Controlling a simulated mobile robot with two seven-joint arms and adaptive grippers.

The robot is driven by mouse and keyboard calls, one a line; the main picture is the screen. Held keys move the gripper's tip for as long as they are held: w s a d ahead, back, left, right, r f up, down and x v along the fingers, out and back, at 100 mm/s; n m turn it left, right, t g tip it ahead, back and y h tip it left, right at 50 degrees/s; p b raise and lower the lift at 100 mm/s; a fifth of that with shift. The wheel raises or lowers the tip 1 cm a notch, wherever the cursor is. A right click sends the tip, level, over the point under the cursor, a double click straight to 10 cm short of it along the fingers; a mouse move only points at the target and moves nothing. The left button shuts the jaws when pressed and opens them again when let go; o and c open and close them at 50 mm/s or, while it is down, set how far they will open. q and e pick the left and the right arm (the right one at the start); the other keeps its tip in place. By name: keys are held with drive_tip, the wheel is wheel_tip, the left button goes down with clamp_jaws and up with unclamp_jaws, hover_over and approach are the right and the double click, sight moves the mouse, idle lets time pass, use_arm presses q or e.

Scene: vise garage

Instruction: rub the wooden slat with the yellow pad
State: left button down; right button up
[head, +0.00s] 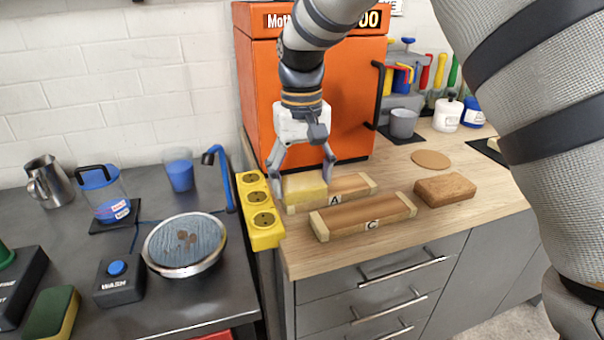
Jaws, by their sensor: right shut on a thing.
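The yellow pad (305,191) is between the fingers of my right gripper (304,176), which is shut on it and points down. The pad overlaps the left end of a wooden slat marked A (350,186) in the head view. I cannot tell whether the pad touches the slat. A second wooden slat, marked C (364,214), lies in front of slat A, also on the wooden worktop. My left gripper is not in view.
A brown block (445,189) and a round cork mat (431,159) lie to the right. A yellow socket strip (262,212) borders the worktop's left edge. An orange cabinet (300,110) stands behind. Bare wooden worktop (480,219) shows at the right front.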

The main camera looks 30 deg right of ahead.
sight(322, 178)
drive_tip(key=shift+s+d+r, duration=0.1)
drive_tip(key=shift+s+d, duration=0.1)
drive_tip(key=shift+d, duration=0.75)
drive_tip(key=shift+s+d, duration=0.15)
drive_tip(key=shift+d, duration=0.8)
drive_tip(key=shift+w+a+f, duration=0.15)
drive_tip(key=shift+a, duration=0.85)
drive_tip(key=shift+w+a+f, duration=0.15)
drive_tip(key=shift+a, duration=0.8)
drive_tip(key=shift+r, duration=3.1)
wheel_tip(322, 178, up, 2)
drive_tip(key=shift+w+r, duration=0.1)
drive_tip(key=shift+r, duration=0.4)
